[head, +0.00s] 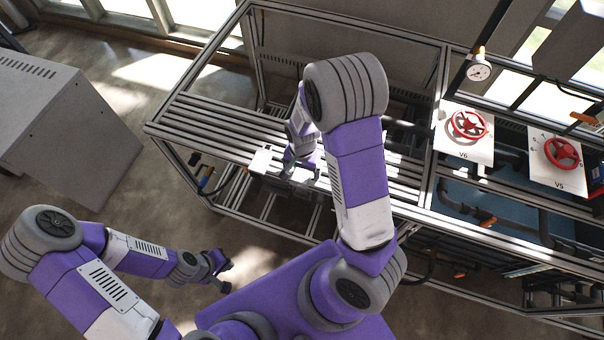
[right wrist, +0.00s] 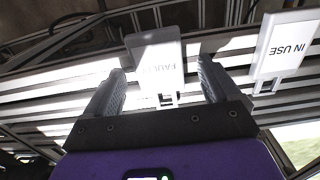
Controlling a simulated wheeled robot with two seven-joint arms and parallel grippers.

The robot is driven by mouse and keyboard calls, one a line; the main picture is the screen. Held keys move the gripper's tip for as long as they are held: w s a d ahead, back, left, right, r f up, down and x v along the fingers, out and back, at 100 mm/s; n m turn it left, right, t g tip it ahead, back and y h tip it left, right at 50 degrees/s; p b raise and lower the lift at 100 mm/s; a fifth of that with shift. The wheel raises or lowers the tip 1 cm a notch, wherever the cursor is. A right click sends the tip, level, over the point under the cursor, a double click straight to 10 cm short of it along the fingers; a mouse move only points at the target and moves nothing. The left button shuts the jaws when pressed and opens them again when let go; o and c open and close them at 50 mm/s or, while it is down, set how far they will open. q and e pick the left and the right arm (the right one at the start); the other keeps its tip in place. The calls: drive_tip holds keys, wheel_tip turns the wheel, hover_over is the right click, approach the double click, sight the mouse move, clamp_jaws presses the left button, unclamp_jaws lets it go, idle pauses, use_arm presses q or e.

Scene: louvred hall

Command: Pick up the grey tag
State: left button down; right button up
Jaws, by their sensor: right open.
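The grey tag (right wrist: 158,62), with upside-down lettering that starts "FAUL", hangs by the slatted metal rack in the right wrist view. My right gripper (right wrist: 160,85) is open, with one finger on each side of the tag and a visible gap to each. The far end of the lettering is washed out by light. In the head view my right gripper (head: 302,172) is low over the rack's front edge, and its arm hides part of that spot. My left gripper (head: 220,270) hangs at the lower left, away from the rack; its fingers are too small to read.
A white "IN USE" tag (right wrist: 287,48) is close to the right of the grey tag; it also shows in the head view (head: 260,161). Red valve wheels (head: 467,125) and (head: 561,153) and a gauge (head: 479,71) are at the right. A grey cabinet (head: 75,135) stands left.

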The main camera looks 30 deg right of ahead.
drive_tip(key=shift+s+f, duration=0.15)
drive_tip(key=shift+f, duration=0.05)
drive_tip(key=c, duration=1.1)
drive_tip(key=shift+r, duration=0.1)
